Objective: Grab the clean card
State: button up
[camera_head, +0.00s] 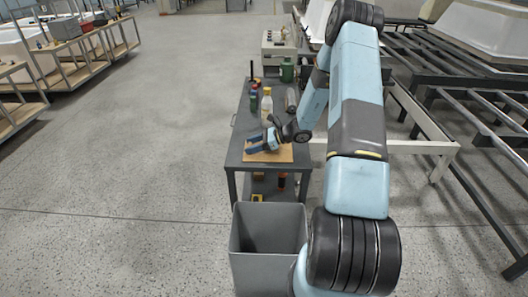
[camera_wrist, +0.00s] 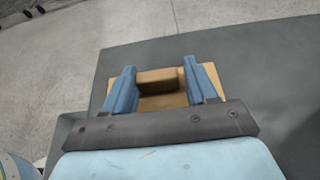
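A flat tan card (camera_head: 281,155) lies on the near end of the dark grey cart top. It also shows in the wrist view (camera_wrist: 222,77), behind and on both sides of my fingers. My gripper (camera_head: 258,142) is over the card in the head view. In the wrist view my gripper (camera_wrist: 160,78) has its two blue fingers wide apart. A darker brown patch (camera_wrist: 158,75) shows between the fingertips; I cannot tell whether it is a block or shadow on the card. Whether the fingers touch the card is unclear.
Bottles and cans stand on the cart (camera_head: 240,130) behind the card, among them a clear bottle (camera_head: 267,101) and a green container (camera_head: 287,72). A grey bin (camera_head: 268,240) stands in front. Metal racks fill the right. Open floor lies left.

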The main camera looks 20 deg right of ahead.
jog(key=c, duration=0.7)
